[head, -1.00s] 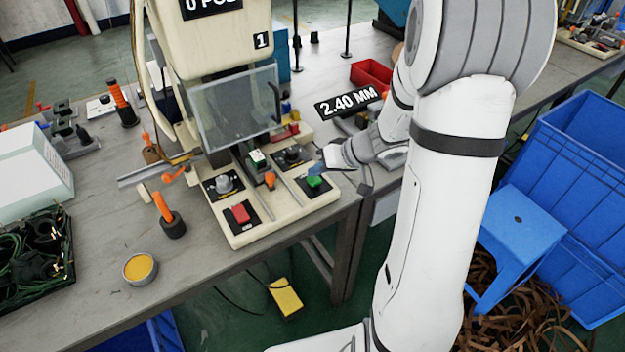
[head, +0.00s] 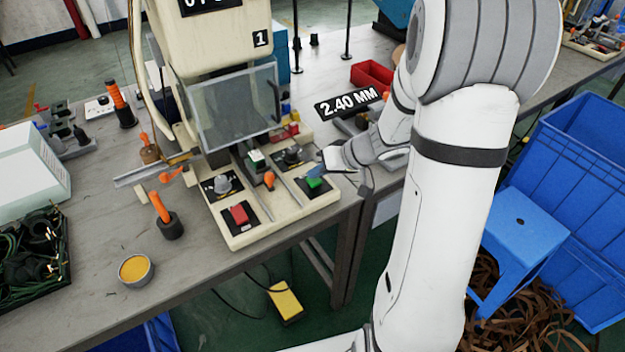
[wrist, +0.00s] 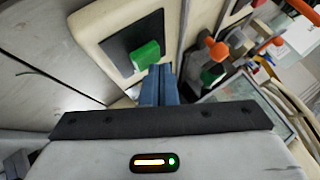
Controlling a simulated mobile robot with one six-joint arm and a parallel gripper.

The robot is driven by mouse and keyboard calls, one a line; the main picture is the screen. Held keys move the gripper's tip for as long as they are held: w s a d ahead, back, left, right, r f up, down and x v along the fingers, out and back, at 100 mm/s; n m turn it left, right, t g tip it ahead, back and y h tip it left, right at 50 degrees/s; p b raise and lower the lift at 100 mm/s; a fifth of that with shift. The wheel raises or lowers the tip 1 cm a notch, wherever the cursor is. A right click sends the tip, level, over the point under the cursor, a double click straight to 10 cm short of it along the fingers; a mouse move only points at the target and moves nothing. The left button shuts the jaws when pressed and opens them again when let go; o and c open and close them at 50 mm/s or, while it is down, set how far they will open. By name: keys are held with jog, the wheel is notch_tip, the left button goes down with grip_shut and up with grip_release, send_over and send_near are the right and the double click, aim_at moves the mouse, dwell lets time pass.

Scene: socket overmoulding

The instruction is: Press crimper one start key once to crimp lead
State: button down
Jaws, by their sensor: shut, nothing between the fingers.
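Crimper one (head: 225,45) is the cream machine marked 1 on the bench. Its green key (head: 314,183) sits on a black plate at the right front of the base, and I take it as the start key. A red key (head: 239,215) is at the left front. My gripper (head: 318,171) is shut and empty, its blue fingertips right by the green key. In the wrist view, the fingers (wrist: 157,80) lie together just beside the green key (wrist: 146,56). I cannot tell whether they touch it. I cannot make out a lead in the crimper.
A clear guard (head: 232,105) hangs in front of the crimper head. An orange-knobbed lever (head: 269,180) stands between the keys. An orange-handled tool (head: 165,213) and a yellow-filled tin (head: 136,270) are on the bench at left. A blue stool (head: 520,235) and blue crates stand at right.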

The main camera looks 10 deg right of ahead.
aim_at(318, 181)
jog(key=shift+f+b, duration=0.45)
jog(key=shift+b, duration=0.25)
dwell(0.5)
jog(key=shift+r, duration=0.95)
jog(key=shift+p, duration=0.3)
jog(key=shift+r+p, duration=1.05)
jog(key=shift+r, duration=1.5)
